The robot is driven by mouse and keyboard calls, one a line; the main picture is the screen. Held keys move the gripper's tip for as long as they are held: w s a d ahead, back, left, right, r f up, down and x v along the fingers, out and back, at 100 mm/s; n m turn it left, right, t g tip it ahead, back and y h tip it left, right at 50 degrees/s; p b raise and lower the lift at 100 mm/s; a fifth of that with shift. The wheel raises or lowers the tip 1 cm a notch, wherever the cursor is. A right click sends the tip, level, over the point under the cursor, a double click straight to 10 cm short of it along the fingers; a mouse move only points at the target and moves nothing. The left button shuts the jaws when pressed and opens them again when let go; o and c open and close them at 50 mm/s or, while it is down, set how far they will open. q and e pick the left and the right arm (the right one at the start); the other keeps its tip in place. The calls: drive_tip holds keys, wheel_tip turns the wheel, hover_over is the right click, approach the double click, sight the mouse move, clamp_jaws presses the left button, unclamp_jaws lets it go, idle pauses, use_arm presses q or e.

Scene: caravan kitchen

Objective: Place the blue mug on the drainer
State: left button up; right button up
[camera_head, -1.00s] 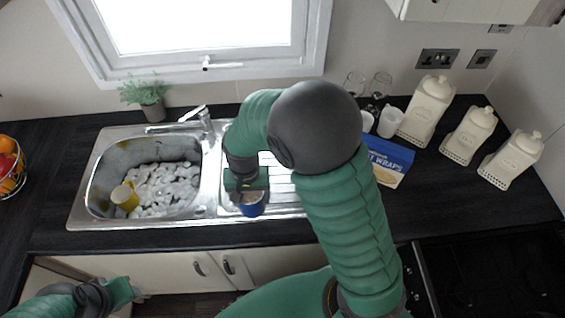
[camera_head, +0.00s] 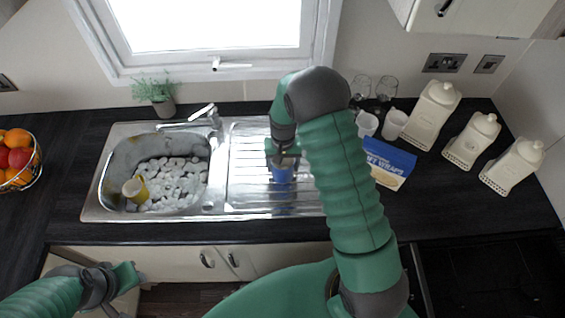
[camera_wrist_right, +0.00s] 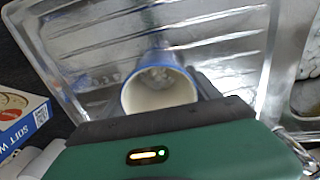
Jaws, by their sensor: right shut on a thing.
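The blue mug (camera_head: 282,174) is at my right gripper (camera_head: 283,160), over the ribbed metal drainer (camera_head: 246,168) right of the sink bowl. In the right wrist view the mug (camera_wrist_right: 158,84) shows its cream inside and blue rim between the fingers, with the drainer (camera_wrist_right: 215,28) behind it. My right gripper is shut on the mug. I cannot tell whether the mug's base touches the drainer. My left gripper (camera_head: 134,277) is low at the left, in front of the cupboards; its finger gap is not clear.
The sink bowl (camera_head: 113,182) holds white foam and a yellow mug (camera_head: 135,190). A tap (camera_head: 205,117) and a potted plant (camera_head: 157,95) stand behind it. A blue wraps box (camera_head: 388,162), white cups, glasses and cream canisters (camera_head: 431,113) stand right. A fruit basket (camera_head: 18,160) is far left.

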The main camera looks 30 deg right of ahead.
use_arm(q)
drive_tip(key=shift+a, duration=0.1)
use_arm(e)
drive_tip(key=shift+a, duration=0.15)
drive_tip(key=o, duration=1.8)
drive_tip(key=shift+a, duration=0.15)
use_arm(q)
drive_tip(key=shift+a+f, duration=0.1)
drive_tip(key=shift+a, duration=0.05)
